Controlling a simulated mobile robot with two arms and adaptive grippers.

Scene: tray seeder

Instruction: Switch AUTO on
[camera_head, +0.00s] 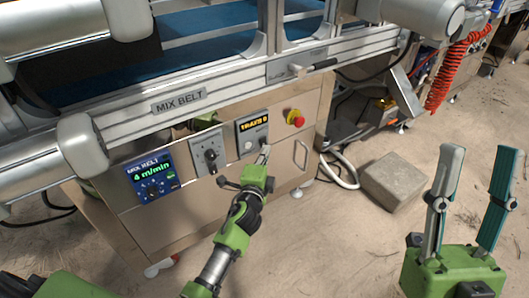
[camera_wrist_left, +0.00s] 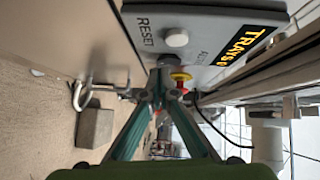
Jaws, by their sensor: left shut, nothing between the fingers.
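The grey counter panel (camera_head: 241,151) sits on the cabinet front, with a yellow TRAYS display (camera_head: 254,125) and a round white button (camera_head: 249,145). In the left wrist view the button (camera_wrist_left: 176,38) is marked RESET; a smaller label (camera_wrist_left: 202,56) nearby is unclear. I cannot make out an AUTO switch; my fingertips cover the panel's lower right. My left gripper (camera_head: 265,152) is shut and empty, its tips at or just before that corner; whether they touch is unclear. They also show in the wrist view (camera_wrist_left: 164,78). My right gripper (camera_head: 470,180) is open and empty, far right.
A red stop button (camera_head: 295,118) sits right of the panel. A grey box with a black knob (camera_head: 211,156) and the blue MIX BELT panel (camera_head: 152,177) are left of it. The belt rail (camera_head: 230,88) runs above. A grey block (camera_head: 395,181) lies on the floor.

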